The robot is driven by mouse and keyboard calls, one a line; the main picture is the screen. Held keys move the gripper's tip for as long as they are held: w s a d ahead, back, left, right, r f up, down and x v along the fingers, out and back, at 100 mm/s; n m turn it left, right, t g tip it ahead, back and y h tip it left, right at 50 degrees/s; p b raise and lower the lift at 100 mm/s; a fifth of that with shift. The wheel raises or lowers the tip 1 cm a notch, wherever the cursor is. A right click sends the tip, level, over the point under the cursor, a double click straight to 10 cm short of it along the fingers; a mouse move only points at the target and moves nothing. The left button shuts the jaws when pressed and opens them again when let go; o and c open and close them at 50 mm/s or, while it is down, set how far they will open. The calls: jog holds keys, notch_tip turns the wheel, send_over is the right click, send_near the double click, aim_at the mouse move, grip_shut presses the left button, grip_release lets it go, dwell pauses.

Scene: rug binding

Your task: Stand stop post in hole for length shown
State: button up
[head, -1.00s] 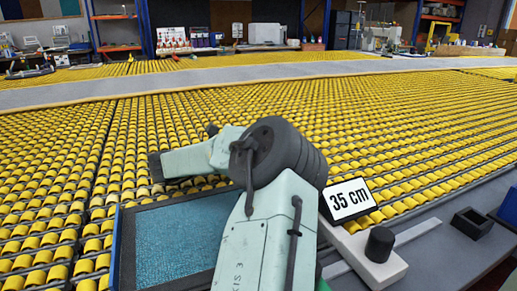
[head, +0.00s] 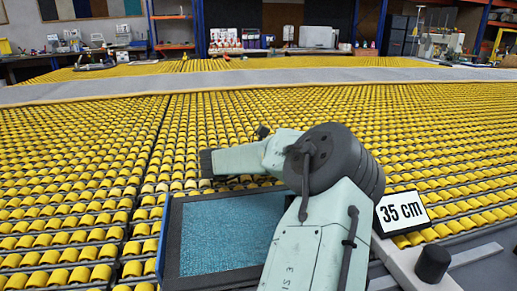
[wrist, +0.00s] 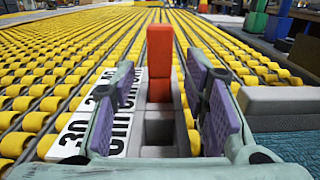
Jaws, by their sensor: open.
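A red post (wrist: 160,62) stands upright ahead of my gripper in the wrist view, at the far end of a grey block with square holes (wrist: 158,132). Its foot is partly hidden, so I cannot tell how deep it sits. My gripper (wrist: 161,82) is open, its purple pads left and right of the post with gaps showing. A white length plate (wrist: 72,130) lies left of the block; "30" reads clearly, other marks are partly covered by the left finger. A sign (head: 403,210) reads "35 cm" in the head view, where my gripper's fingers cannot be made out.
A dark-framed tray with a blue textured surface (head: 225,235) lies beside my arm. A black knob (head: 433,263) stands on a pale block at the right. Yellow rollers (head: 80,180) cover the table, with a grey strip (head: 250,75) across the back.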

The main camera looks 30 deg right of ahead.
jog(key=shift+r, duration=0.1)
notch_tip(320, 180, up, 5)
jog(key=p, duration=0.6)
jog(key=shift+r, duration=0.1)
jog(key=p, duration=0.4)
jog(key=shift+f+p, duration=0.25)
jog(key=shift+p, duration=0.05)
